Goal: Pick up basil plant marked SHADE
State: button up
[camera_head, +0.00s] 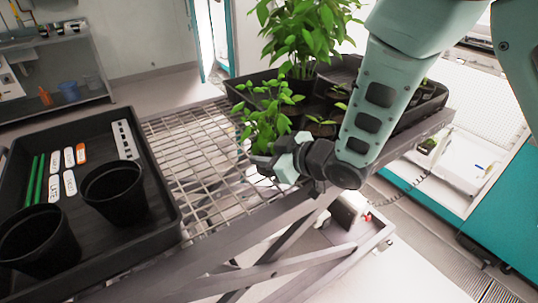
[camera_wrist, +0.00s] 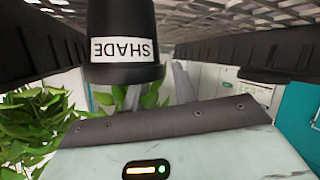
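The basil plant marked SHADE is in a black pot (camera_wrist: 122,14) with a white label reading SHADE, upside down in the wrist view. Its pot is close in front of my gripper, left of centre there. In the head view a leafy plant (camera_head: 265,112), apparently this one, stands at the near left corner of a black tray (camera_head: 407,122). My gripper (camera_head: 285,166) is low beside that corner, in front of the plant, and covers its pot.
A taller bushy plant (camera_head: 300,35) and small seedlings share the tray, behind and beside the leafy plant. The wire-mesh cart top (camera_head: 190,150) is bare between this tray and a left tray (camera_head: 165,205) holding empty pots, labels and green stakes.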

grip_shut()
jog(key=shift+r, duration=0.1)
